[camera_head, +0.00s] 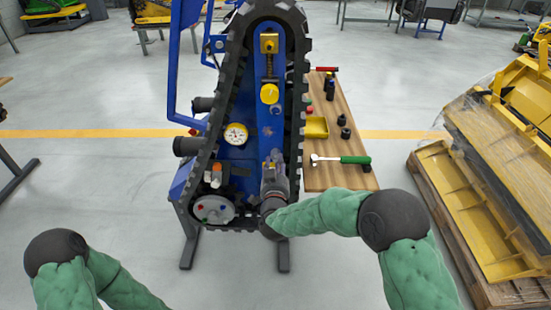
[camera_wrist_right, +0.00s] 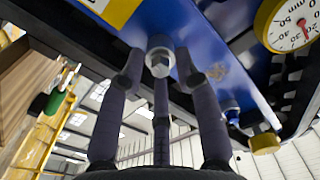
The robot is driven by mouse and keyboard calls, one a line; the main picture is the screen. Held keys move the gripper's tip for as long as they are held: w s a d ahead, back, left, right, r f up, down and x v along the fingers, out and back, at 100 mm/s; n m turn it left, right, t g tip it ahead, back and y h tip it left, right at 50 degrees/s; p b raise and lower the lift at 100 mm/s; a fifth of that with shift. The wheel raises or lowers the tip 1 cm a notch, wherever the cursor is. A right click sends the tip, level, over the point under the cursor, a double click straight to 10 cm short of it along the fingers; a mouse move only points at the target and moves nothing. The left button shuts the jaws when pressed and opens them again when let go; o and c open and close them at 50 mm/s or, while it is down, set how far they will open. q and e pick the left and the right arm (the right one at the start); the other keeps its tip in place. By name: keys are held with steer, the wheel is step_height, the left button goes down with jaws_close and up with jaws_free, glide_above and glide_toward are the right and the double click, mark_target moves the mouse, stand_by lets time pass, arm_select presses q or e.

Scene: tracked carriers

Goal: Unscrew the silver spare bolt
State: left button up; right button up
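The silver bolt (camera_wrist_right: 160,55) shows in the right wrist view, with its hex head on the blue face of the tracked carrier (camera_wrist_right: 180,25). The fingers of my right gripper (camera_wrist_right: 159,72) stand apart around the bolt head, their tips close to it. Whether they touch it cannot be told. In the head view my right gripper (camera_head: 272,163) points at the lower part of the carrier (camera_head: 230,155) and hides the bolt. My left arm shows at the lower left, but its gripper is out of the picture.
A dial gauge (camera_head: 236,134) sits left of my right gripper. A wooden table (camera_head: 335,110) on the right holds a green-handled ratchet (camera_head: 345,160), a yellow tray (camera_head: 317,128) and small dark parts. A pallet with yellow parts (camera_head: 490,180) stands far right. The floor at left is clear.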

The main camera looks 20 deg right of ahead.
jaws_close()
steer(key=shift+r+n+p, duration=0.1)
steer(key=shift+n+p, duration=0.85)
steer(key=shift+n, duration=0.25)
steer(key=n+p, duration=0.2)
steer(key=n, duration=0.1)
steer(key=shift+n, duration=0.3)
steer(key=shift+n+p, duration=0.6)
steer(key=shift+n, duration=1.3)
